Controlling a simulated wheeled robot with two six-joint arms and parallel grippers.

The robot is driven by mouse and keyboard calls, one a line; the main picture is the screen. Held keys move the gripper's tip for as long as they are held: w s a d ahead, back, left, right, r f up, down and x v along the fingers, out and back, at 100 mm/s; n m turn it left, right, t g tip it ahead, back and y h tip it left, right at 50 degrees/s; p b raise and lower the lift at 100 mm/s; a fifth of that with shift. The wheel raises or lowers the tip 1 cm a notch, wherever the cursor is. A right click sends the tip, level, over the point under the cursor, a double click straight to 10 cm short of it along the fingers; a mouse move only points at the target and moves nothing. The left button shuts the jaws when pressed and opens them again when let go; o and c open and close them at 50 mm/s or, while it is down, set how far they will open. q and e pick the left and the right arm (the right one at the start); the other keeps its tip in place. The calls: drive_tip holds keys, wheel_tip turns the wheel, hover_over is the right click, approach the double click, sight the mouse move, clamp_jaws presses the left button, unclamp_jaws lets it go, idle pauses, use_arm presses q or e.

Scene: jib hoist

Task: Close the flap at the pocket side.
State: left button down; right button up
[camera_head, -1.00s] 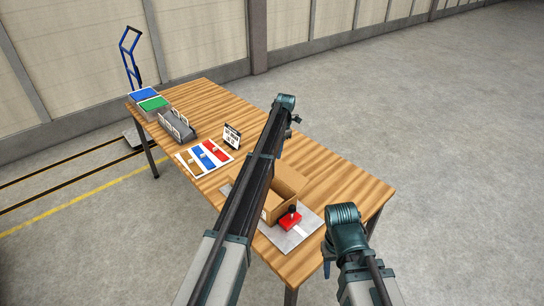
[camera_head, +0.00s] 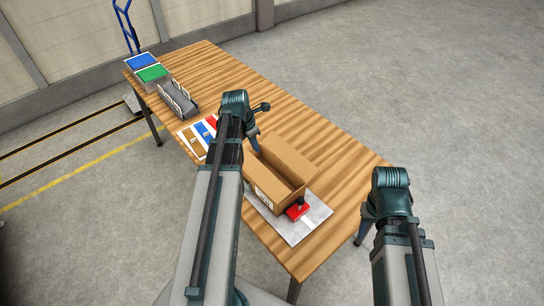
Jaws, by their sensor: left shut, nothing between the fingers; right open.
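An open cardboard box (camera_head: 268,183) stands on a grey-white mat (camera_head: 311,216) on the wooden table.
A red block with a dark knob (camera_head: 297,209) sits on the mat by the box's near end. Coloured cards (camera_head: 192,141), a grey rack (camera_head: 178,100) and blue and green stacks (camera_head: 152,73) lie to the left. The table's far middle is clear.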

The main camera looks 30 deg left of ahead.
sight(265, 168)
use_arm(q)
drive_tip(key=b+x, duration=1.3)
drive_tip(key=x, duration=0.1)
drive_tip(key=shift+b, duration=0.35)
drive_tip(key=shift+w+d+f+g, duration=0.1)
drive_tip(key=shift+w+f+g, duration=0.2)
drive_tip(key=shift+w+g, duration=0.2)
drive_tip(key=shift+w+d+f+y+b, duration=0.15)
drive_tip(key=shift+f+y+b, duration=0.15)
drive_tip(key=shift+f+b, duration=0.35)
drive_tip(key=shift+r, duration=0.25)
